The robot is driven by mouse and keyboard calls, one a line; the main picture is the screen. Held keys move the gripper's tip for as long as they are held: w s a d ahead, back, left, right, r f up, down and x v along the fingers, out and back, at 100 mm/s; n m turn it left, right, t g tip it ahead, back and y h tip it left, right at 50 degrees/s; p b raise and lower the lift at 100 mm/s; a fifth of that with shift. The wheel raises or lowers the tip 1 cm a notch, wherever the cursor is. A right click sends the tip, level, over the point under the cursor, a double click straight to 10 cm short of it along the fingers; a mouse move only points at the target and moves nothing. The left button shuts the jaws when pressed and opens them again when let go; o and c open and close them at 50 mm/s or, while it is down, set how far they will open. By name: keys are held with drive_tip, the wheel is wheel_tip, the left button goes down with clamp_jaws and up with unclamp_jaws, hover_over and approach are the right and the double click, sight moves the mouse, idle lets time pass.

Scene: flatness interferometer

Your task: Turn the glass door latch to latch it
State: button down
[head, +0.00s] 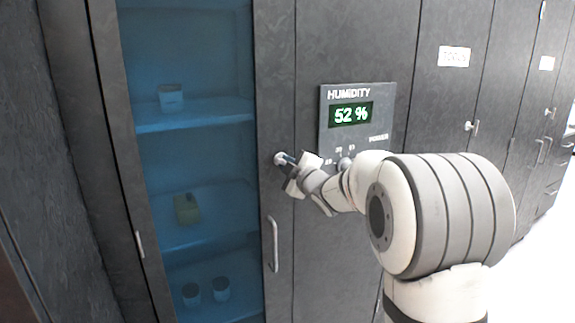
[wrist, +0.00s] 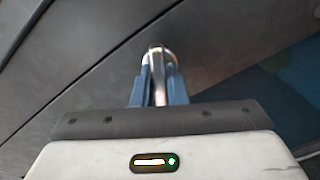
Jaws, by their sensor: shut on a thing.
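The glass door (head: 190,130) is a tall dark-framed cabinet door with a blue-tinted pane, and it looks closed. Its latch (head: 280,158) is a small metal turn-piece on a round base, on the door frame to the right of the glass. My gripper (head: 289,160) is at the latch, coming from the right. In the wrist view the two blue fingers (wrist: 158,88) are shut on the metal latch lever (wrist: 158,76), one on each side. The lever points along the fingers toward my palm. Part of the latch is hidden by my fingers in the head view.
A vertical door handle (head: 273,245) is below the latch. A humidity panel (head: 352,108) reading 52 % is to the right, close to my wrist. Shelves behind the glass hold small containers (head: 171,97). More dark cabinets (head: 460,90) with handles stand to the right, beside open pale floor (head: 530,270).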

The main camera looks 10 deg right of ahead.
drive_tip(key=m+p, duration=0.1)
drive_tip(key=m, duration=0.5)
drive_tip(key=shift+m+p, duration=0.3)
drive_tip(key=shift+p, duration=0.05)
drive_tip(key=m+p, duration=0.1)
drive_tip(key=m, duration=0.4)
drive_tip(key=shift+p, duration=0.35)
drive_tip(key=c, duration=1.5)
unclamp_jaws()
drive_tip(key=shift+o, duration=0.2)
drive_tip(key=b+v, duration=0.1)
drive_tip(key=v, duration=0.6)
drive_tip(key=shift+s+d, duration=0.15)
drive_tip(key=shift+s, duration=0.2)
